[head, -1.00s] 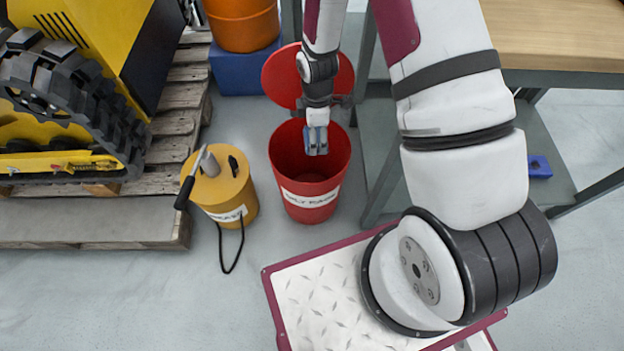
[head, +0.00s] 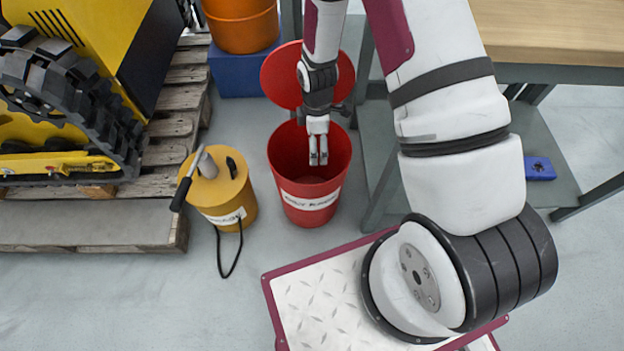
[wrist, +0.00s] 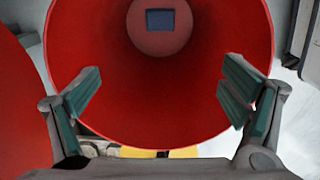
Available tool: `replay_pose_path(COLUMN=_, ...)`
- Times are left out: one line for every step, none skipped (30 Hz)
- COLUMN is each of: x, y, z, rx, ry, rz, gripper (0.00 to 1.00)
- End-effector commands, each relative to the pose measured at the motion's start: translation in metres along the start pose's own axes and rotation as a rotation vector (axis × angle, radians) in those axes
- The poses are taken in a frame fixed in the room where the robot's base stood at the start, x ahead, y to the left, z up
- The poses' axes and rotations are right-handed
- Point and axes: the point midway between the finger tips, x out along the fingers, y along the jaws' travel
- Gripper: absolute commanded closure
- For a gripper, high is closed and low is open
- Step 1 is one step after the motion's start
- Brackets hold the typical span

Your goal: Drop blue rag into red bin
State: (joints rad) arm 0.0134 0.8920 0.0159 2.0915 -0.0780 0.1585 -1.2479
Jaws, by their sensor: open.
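The red bin (head: 310,200) stands on the floor with a white label on its front. Its mouth is open, and its round red lid (head: 280,75) is tilted up behind. My gripper (head: 318,158) points down over the bin's mouth, open and empty. In the wrist view its fingers (wrist: 160,95) stand wide apart above the red inside of the bin (wrist: 200,85). The blue rag (wrist: 160,20) appears as a small dark blue-grey rectangle on the bin's floor. The head view does not show it inside the bin.
A yellow can (head: 220,190) with a handle and hose stands left of the bin. A workbench (head: 560,40) is close on the right, with a blue item (head: 540,168) on its lower shelf. A pallet (head: 100,235) bears a yellow tracked machine (head: 90,50) at left.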

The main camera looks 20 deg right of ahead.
Motion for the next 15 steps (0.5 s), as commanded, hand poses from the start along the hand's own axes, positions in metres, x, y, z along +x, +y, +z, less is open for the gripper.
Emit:
replay_pose_path(x=-0.001, y=0.000, z=0.000, rx=0.000, ry=0.000, rz=0.000, gripper=0.08)
replay_pose_path(x=-0.002, y=0.000, z=0.000, rx=0.000, ry=0.000, rz=0.000, gripper=0.08)
replay_pose_path(x=-0.004, y=0.000, z=0.000, rx=0.000, ry=0.000, rz=0.000, gripper=0.08)
replay_pose_path(x=-0.007, y=0.000, z=0.000, rx=0.000, ry=0.001, rz=0.001, gripper=0.08)
replay_pose_path(x=-0.010, y=0.001, z=0.000, rx=0.000, ry=0.001, rz=0.001, gripper=0.08)
replay_pose_path(x=-0.015, y=0.001, z=-0.001, rx=-0.001, ry=0.002, rz=0.003, gripper=0.08)
replay_pose_path(x=-0.020, y=0.001, z=-0.001, rx=-0.001, ry=0.002, rz=0.004, gripper=0.08)
replay_pose_path(x=-0.025, y=0.001, z=-0.001, rx=-0.002, ry=0.002, rz=0.004, gripper=0.08)
replay_pose_path(x=-0.033, y=0.001, z=0.000, rx=-0.001, ry=0.001, rz=0.005, gripper=0.08)
replay_pose_path(x=-0.039, y=0.002, z=0.000, rx=0.000, ry=0.002, rz=0.005, gripper=0.08)
replay_pose_path(x=-0.045, y=0.002, z=0.000, rx=0.001, ry=0.002, rz=0.004, gripper=0.08)
replay_pose_path(x=-0.053, y=0.002, z=0.000, rx=0.002, ry=0.002, rz=0.005, gripper=0.08)
replay_pose_path(x=-0.059, y=0.001, z=0.000, rx=0.002, ry=0.001, rz=0.004, gripper=0.08)
replay_pose_path(x=-0.066, y=0.001, z=0.000, rx=0.001, ry=0.001, rz=0.005, gripper=0.08)
replay_pose_path(x=-0.074, y=0.002, z=0.000, rx=0.000, ry=0.002, rz=0.005, gripper=0.08)
